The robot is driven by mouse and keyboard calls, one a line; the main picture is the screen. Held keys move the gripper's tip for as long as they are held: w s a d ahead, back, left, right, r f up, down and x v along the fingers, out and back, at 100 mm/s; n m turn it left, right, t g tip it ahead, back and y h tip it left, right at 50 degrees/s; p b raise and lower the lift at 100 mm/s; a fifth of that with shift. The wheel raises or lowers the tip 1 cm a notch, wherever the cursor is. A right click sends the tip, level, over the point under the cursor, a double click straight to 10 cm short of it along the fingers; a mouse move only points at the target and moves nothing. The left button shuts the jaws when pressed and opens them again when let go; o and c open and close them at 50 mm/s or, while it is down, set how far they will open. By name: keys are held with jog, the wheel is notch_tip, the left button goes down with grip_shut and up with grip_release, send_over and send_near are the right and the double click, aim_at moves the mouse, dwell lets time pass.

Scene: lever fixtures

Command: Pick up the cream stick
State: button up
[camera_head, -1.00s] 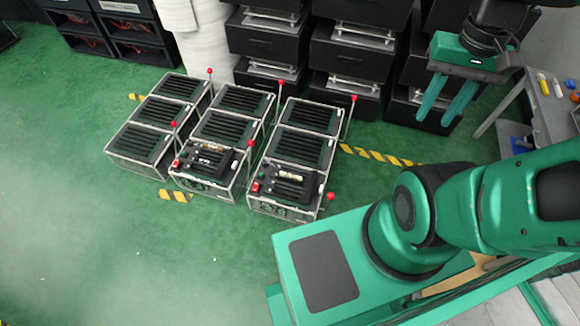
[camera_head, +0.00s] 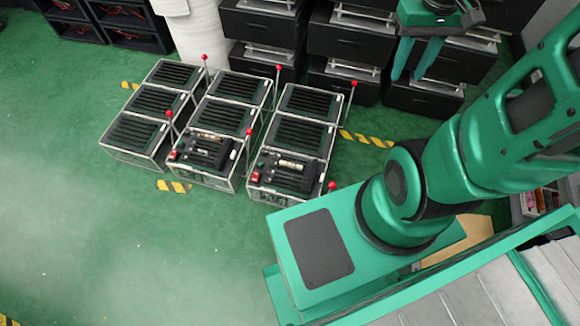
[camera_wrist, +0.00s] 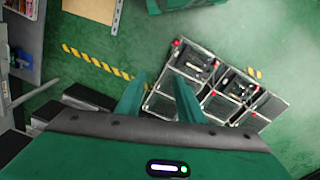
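The cream stick (camera_head: 291,165) is small and pale. It lies in the open dark tray of the right lever fixture (camera_head: 284,192), near the tray's back edge. My gripper (camera_head: 407,77) is open and empty, in the air to the right of and behind the fixtures in the head view. In the wrist view my gripper's two fingers (camera_wrist: 158,84) stand apart, with the fixtures beyond them. The stick is too small to make out surely in the wrist view.
A middle fixture (camera_head: 194,178) has a tray with a brownish stick (camera_head: 210,136). Several slatted boxes and red-knobbed levers (camera_head: 332,186) stand around the trays. Black drawer stacks (camera_head: 345,52) stand behind. Green floor at the left front is clear.

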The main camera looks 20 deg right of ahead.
jog(key=w+f+n, duration=0.6)
jog(key=w+f, duration=0.7)
jog(key=w, duration=0.2)
jog(key=n+t+y, duration=0.2)
jog(key=n+y, duration=0.2)
jog(key=n, duration=0.4)
send_over(292, 164)
jog(key=s+d, duration=0.1)
jog(key=d, duration=0.1)
notch_tip(292, 164, down, 51)
jog(key=shift+s+d+f, duration=0.1)
jog(key=shift+s+d, duration=0.05)
jog(key=shift+x, duration=2.9)
jog(key=shift+f, duration=0.2)
